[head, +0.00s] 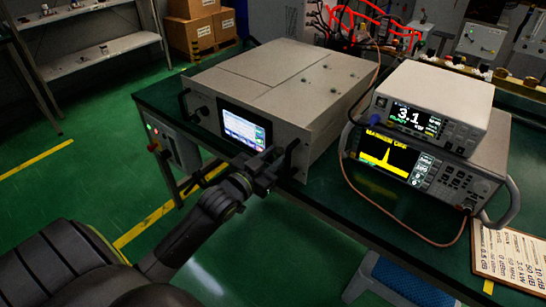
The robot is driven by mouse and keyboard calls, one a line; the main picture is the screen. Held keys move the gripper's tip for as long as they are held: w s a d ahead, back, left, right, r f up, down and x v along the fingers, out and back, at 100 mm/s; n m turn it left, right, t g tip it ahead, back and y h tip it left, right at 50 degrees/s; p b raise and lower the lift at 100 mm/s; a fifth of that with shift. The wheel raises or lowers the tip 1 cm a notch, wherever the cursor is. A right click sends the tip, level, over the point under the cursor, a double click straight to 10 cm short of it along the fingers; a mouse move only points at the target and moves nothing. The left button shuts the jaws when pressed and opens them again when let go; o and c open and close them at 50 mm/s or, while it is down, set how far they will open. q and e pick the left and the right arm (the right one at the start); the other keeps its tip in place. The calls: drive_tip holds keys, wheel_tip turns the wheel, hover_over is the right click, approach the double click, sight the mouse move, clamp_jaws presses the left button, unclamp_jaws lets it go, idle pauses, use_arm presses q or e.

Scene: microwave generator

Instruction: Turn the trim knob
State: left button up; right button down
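The generator is a grey box (265,85) on the green bench, with a lit blue-white screen (243,131) on its front panel. My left gripper (268,168) is at the right part of that front panel, just right of and below the screen, close to the dark right-hand handle (294,152). The gripper covers the panel there, and I cannot make out a trim knob. I cannot tell whether its fingers are open, shut or touching something. A small dark round part (203,111) shows left of the screen. My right gripper is not in view.
Two stacked instruments stand to the right: the upper one (437,95) reads 3.1, the lower one (420,165) shows a yellow trace. A brown cable loops over the bench (345,213). A control box (172,148) hangs at the bench's left. A labelled board (511,256) is at lower right.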

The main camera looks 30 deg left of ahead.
use_arm(q)
drive_tip(key=shift+r+n+p, duration=0.1)
drive_tip(key=shift+n+p, duration=0.2)
drive_tip(key=shift+p, duration=0.2)
drive_tip(key=shift+r+n+p, duration=0.1)
drive_tip(key=shift+n+p, duration=0.5)
drive_tip(key=shift+p, duration=0.15)
drive_tip(key=n+p, duration=0.2)
drive_tip(key=n, duration=0.1)
drive_tip(key=shift+n+p, duration=0.85)
drive_tip(key=shift+n, duration=0.35)
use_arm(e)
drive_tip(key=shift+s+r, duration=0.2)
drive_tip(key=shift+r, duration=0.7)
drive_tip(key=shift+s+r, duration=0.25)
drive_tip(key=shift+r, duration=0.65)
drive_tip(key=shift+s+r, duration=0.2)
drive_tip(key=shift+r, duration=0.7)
use_arm(q)
drive_tip(key=shift+f+n, duration=0.2)
drive_tip(key=shift+n, duration=0.1)
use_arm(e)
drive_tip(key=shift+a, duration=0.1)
use_arm(q)
drive_tip(key=o, duration=0.7)
